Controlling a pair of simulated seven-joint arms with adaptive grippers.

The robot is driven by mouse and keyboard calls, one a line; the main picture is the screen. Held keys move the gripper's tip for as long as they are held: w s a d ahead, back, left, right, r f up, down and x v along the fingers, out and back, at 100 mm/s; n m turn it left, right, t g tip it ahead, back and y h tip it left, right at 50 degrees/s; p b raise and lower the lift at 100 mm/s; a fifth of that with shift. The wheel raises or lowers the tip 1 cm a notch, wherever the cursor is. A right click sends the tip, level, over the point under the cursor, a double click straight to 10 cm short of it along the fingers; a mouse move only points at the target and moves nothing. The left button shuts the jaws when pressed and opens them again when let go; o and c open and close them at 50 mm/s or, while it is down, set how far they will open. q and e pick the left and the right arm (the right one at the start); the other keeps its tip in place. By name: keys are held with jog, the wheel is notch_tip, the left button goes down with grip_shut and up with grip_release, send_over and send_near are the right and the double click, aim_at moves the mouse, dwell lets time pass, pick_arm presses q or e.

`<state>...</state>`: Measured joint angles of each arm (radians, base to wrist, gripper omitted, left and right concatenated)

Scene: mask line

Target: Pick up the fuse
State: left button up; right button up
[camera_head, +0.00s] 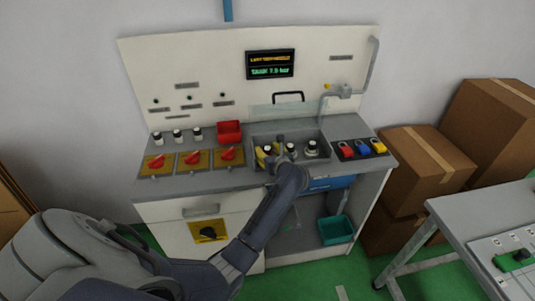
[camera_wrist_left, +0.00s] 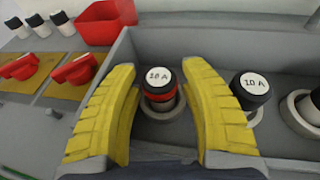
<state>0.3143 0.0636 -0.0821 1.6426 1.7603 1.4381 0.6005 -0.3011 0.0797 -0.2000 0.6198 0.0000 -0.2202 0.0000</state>
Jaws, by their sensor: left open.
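A fuse (camera_wrist_left: 160,84) with a white-topped black cap marked 10 A and a red band stands upright in a grey ring holder in the left wrist view. My left gripper (camera_wrist_left: 164,100) is open, with one yellow finger on each side of this fuse. In the head view my left gripper (camera_head: 268,159) is at the left end of the grey recessed tray (camera_head: 296,135). A second 10 A fuse (camera_wrist_left: 250,88) stands just right of the right finger. A third fuse (camera_wrist_left: 314,105) is cut off at the right edge. My right gripper is not in view.
A red bin (camera_head: 229,131) and red rotary switches (camera_head: 192,158) are left of the tray. Coloured padlocks (camera_head: 362,149) lie to its right. The upright panel (camera_head: 210,75) stands behind. Cardboard boxes (camera_head: 428,165) stand right of the bench.

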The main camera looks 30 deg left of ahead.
aim_at(266, 148)
pick_arm(q)
grip_shut()
notch_tip(266, 148, up, 9)
jog(key=shift+f, duration=0.15)
jog(key=shift+s+a, duration=0.15)
jog(key=shift+a, duration=0.05)
jog(key=s+d+r+m+t+h, duration=0.2)
jog(key=s+d+m+h, duration=0.3)
jog(key=d, duration=0.5)
jog(key=s+d+r+m+t+h, duration=0.2)
jog(key=s+d+m+h, duration=0.3)
jog(key=d, duration=0.6)
jog(key=shift+s+d+r+m+t+h, duration=0.2)
jog(key=shift+s+m+t+h, duration=0.1)
jog(key=shift+s+t+h, duration=0.55)
